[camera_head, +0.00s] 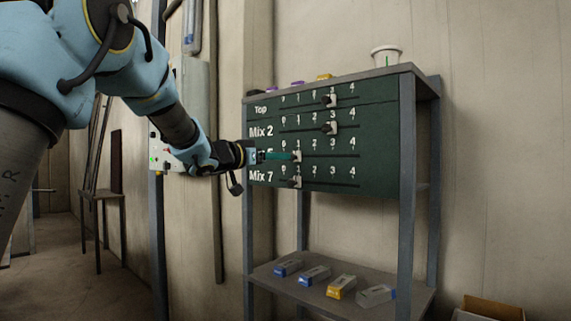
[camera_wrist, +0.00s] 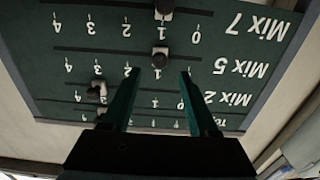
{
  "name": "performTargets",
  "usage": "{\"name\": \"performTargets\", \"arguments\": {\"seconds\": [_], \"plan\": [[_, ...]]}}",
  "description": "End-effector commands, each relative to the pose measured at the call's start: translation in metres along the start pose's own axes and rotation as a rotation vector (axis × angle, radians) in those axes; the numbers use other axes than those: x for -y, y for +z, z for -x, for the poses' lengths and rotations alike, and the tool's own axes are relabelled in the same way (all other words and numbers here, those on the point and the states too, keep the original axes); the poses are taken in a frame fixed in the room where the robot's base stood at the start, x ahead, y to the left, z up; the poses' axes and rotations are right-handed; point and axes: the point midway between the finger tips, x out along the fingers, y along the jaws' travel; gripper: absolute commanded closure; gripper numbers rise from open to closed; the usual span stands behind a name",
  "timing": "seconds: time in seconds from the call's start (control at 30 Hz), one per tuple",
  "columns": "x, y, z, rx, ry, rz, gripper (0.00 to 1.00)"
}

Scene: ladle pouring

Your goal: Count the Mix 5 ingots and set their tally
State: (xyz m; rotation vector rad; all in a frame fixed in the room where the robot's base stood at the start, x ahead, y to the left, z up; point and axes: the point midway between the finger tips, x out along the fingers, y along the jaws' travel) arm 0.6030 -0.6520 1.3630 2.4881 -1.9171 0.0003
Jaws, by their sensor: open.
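The dark green tally board (camera_head: 375,130) has rows Top, Mix 2, Mix 5 and Mix 7, each numbered 0 to 4. The Mix 5 slider (camera_wrist: 160,58) is at 1. The Mix 7 slider (camera_head: 297,182) is also at 1; the Mix 2 slider (camera_head: 330,128) and Top slider (camera_head: 331,101) are at 3. My gripper (camera_wrist: 158,72) is open, its green fingertips on either side of the Mix 5 slider in the upside-down wrist view; contact is unclear.
The ingots lie on the lower shelf (camera_head: 400,310) of a grey metal rack. A white cup (camera_head: 386,57) and small purple and yellow items (camera_head: 324,77) are on its top. A cardboard box (camera_head: 490,308) stands at lower right. My arm covers part of the Mix 5 label.

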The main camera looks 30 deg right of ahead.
Motion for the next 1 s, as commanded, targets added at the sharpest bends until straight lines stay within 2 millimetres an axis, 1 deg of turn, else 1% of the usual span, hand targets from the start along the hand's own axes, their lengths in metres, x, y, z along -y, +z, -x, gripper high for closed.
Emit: {"name": "performTargets", "arguments": {"seconds": [0.03,0.1,0.2,0.3,0.83,0.87,0.93,0.97,1.0], "plan": [[0.000,0.002,0.010,-0.001,-0.001,-0.001,0.40],[0.000,0.001,0.020,-0.001,-0.001,-0.002,0.40],[0.000,0.001,0.030,-0.001,0.000,-0.001,0.40],[0.000,0.001,0.035,0.000,0.001,0.000,0.40],[0.000,0.000,0.037,0.001,0.000,0.000,0.40],[0.001,0.001,0.037,0.002,-0.004,0.000,0.40],[0.009,0.005,0.042,0.008,-0.033,0.004,0.40],[0.016,0.008,0.045,0.015,-0.057,0.007,0.40],[0.027,0.014,0.052,0.026,-0.098,0.012,0.40]]}}
